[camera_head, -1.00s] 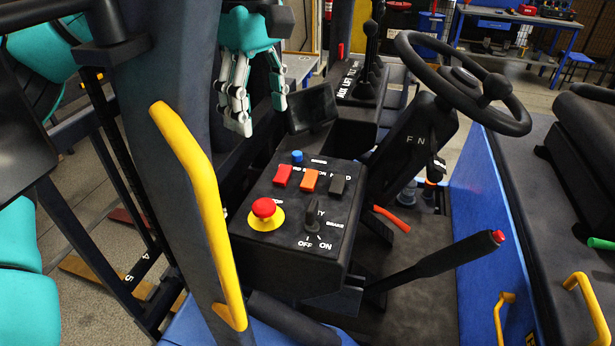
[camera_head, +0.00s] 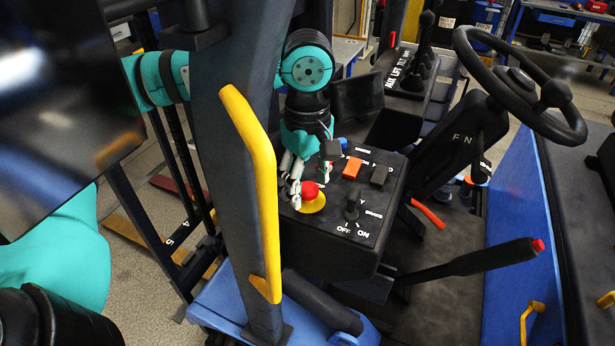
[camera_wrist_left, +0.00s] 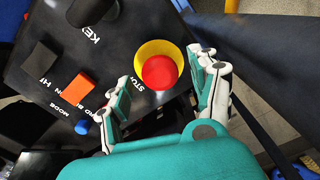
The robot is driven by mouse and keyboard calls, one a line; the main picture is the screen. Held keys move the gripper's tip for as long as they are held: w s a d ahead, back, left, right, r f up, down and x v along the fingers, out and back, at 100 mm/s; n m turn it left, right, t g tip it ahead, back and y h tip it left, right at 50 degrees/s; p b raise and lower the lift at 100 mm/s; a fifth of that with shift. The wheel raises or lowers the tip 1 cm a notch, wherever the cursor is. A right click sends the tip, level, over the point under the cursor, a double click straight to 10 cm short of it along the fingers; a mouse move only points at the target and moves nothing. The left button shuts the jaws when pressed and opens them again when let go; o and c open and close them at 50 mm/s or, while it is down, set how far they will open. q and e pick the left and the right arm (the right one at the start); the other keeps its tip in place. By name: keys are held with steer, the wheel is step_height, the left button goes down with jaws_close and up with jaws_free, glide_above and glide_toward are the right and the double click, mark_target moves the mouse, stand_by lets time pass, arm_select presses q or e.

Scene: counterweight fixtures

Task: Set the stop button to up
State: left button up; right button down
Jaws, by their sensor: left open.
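The stop button is a red mushroom cap (camera_head: 309,190) on a yellow disc, on the near left part of the black control panel. In the left wrist view the red cap (camera_wrist_left: 160,72) lies between and just beyond the fingertips, beside the word STOP. My left gripper (camera_head: 306,180) is open above the panel, with its fingers pointing down at the button. It also shows in the left wrist view (camera_wrist_left: 163,88), a finger on each side of the cap. I cannot tell whether a finger touches the cap. My right gripper is not in view.
The panel (camera_head: 330,235) also carries an orange rocker (camera_head: 352,168), a black rocker (camera_head: 379,175), a key knob (camera_head: 352,203) and a blue button (camera_head: 342,143). A yellow grab handle (camera_head: 262,180) on a dark pillar stands close left. A steering wheel (camera_head: 520,80) is at the right.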

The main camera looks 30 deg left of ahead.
arm_select(q)
steer(key=shift+f, duration=0.3)
steer(key=c, duration=0.6)
jaws_close()
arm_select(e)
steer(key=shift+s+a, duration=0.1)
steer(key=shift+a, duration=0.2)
